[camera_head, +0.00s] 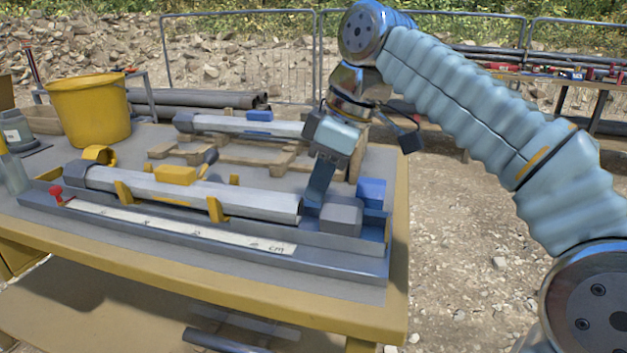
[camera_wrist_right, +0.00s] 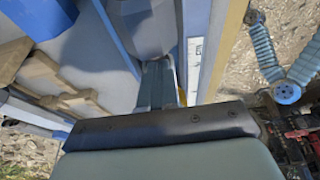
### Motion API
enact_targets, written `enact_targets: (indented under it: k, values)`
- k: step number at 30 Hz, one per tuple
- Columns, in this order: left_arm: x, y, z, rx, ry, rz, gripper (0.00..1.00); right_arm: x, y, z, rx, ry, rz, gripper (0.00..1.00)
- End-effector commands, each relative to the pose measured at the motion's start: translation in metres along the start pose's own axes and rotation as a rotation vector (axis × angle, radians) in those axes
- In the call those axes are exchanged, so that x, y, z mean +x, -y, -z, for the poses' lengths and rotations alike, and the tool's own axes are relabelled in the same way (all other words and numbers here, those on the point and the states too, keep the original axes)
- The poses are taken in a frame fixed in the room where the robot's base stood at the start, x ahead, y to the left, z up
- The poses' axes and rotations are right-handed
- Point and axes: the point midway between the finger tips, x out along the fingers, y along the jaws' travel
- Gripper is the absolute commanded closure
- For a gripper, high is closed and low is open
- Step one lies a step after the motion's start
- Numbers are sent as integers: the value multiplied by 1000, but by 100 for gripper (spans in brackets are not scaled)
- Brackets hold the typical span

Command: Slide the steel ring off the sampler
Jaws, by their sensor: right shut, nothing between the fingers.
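The sampler (camera_head: 170,188), a long grey tube, lies level in yellow brackets on a blue-grey tray with a white centimetre scale (camera_head: 180,225). Its dark collar is at the left end. I cannot pick out the steel ring for certain; the tube's right end is pale grey. My right gripper (camera_head: 312,204) points down at that right end, close beside it, shut and empty. I cannot tell whether it touches the tube. In the right wrist view the fingers (camera_wrist_right: 160,70) sit together by a grey rounded end (camera_wrist_right: 140,25). My left gripper is not in view.
A grey block (camera_head: 341,216) and a blue block (camera_head: 372,192) stand right of the gripper. Behind lies a second tube (camera_head: 215,124) near wooden slats (camera_head: 235,160). A yellow bucket (camera_head: 88,110) stands at the left. The yellow table edge (camera_head: 398,240) is close on the right.

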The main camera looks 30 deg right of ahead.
Motion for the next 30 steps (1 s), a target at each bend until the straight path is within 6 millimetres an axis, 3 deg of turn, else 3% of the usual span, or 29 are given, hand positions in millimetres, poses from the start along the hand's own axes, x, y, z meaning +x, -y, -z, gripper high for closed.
enact_targets:
  k: [5,11,15,21,30]
  values:
    - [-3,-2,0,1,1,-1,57,0,-1,5,-1,1,1,100]
    - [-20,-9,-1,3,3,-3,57,6,-7,32,0,2,1,100]
    - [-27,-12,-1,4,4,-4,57,-32,-7,31,2,-4,-3,100]
    - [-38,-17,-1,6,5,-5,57,-73,-7,30,2,-3,-2,100]
    - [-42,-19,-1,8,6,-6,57,-90,-7,28,2,1,-1,100]
